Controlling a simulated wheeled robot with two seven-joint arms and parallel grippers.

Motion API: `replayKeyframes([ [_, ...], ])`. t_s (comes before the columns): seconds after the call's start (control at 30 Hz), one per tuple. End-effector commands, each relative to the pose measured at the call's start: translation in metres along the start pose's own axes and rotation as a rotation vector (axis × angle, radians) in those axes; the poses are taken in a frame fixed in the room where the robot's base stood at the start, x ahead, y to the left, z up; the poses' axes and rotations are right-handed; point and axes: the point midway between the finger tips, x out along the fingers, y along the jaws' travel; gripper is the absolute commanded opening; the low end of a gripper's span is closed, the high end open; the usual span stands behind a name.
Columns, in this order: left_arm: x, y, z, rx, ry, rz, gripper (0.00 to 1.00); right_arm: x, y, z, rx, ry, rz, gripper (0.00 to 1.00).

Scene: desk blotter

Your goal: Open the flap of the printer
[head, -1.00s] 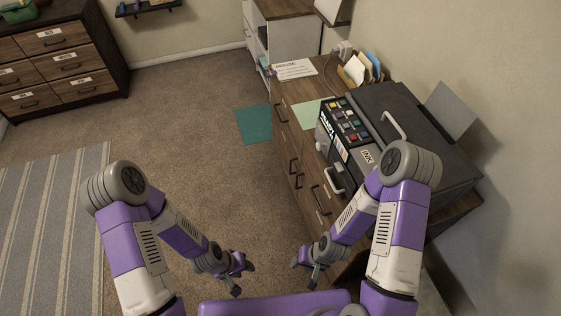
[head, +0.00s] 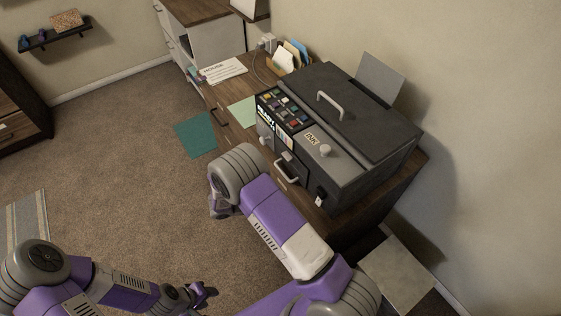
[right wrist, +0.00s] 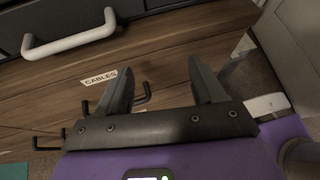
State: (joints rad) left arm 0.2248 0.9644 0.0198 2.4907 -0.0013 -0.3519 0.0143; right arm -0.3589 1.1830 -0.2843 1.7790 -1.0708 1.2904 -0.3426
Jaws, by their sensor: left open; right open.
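The dark grey printer (head: 372,140) sits on the wooden cabinet by the wall. A pale handle (head: 331,99) is on its top, and another (head: 287,179) is on its front; both top and front look closed. In the right wrist view, a pale handle (right wrist: 70,42) on a dark front lies at upper left, beyond my fingers. My right gripper (right wrist: 153,36) is open and empty, apart from the handle, with drawer fronts behind it. My right arm hides it in the head view. My left gripper (head: 206,293) is open and empty, low over the floor.
The wooden cabinet (head: 385,203) has drawers with dark pulls below the printer. A "CABLES" label (right wrist: 99,77) is on one drawer. A paper sorter (head: 290,57) and a white card (head: 224,70) lie farther along the top.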

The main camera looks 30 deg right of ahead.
Motion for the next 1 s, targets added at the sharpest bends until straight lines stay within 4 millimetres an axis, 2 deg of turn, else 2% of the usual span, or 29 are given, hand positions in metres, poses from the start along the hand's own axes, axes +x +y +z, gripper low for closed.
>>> replayKeyframes([
  [0.03, 0.004, -0.001, 0.0, 0.0, 0.0, 0.0, 0.43, -0.014, 0.02, 0.016, -0.003, -0.105, 0.065, 0.68],
  [0.1, 0.006, -0.002, 0.0, 0.0, 0.0, 0.0, 0.43, -0.033, 0.04, 0.041, 0.004, -0.241, 0.131, 0.68],
  [0.2, 0.007, -0.003, 0.0, 0.0, 0.0, 0.0, 0.43, -0.058, 0.056, 0.066, 0.024, -0.382, 0.194, 0.68],
  [0.33, 0.009, -0.003, 0.0, 0.0, 0.0, 0.0, 0.43, -0.075, 0.065, 0.083, 0.043, -0.472, 0.228, 0.68],
  [0.47, 0.011, -0.004, -0.001, 0.0, 0.0, 0.0, 0.43, -0.067, 0.069, 0.093, 0.048, -0.491, 0.231, 0.68],
  [0.8, 0.02, -0.008, -0.001, 0.0, 0.0, 0.0, 0.43, -0.023, 0.079, 0.116, 0.049, -0.487, 0.229, 0.68],
  [1.0, 0.021, -0.008, -0.001, 0.0, 0.0, 0.0, 0.43, -0.014, 0.081, 0.121, 0.048, -0.485, 0.231, 0.68],
])
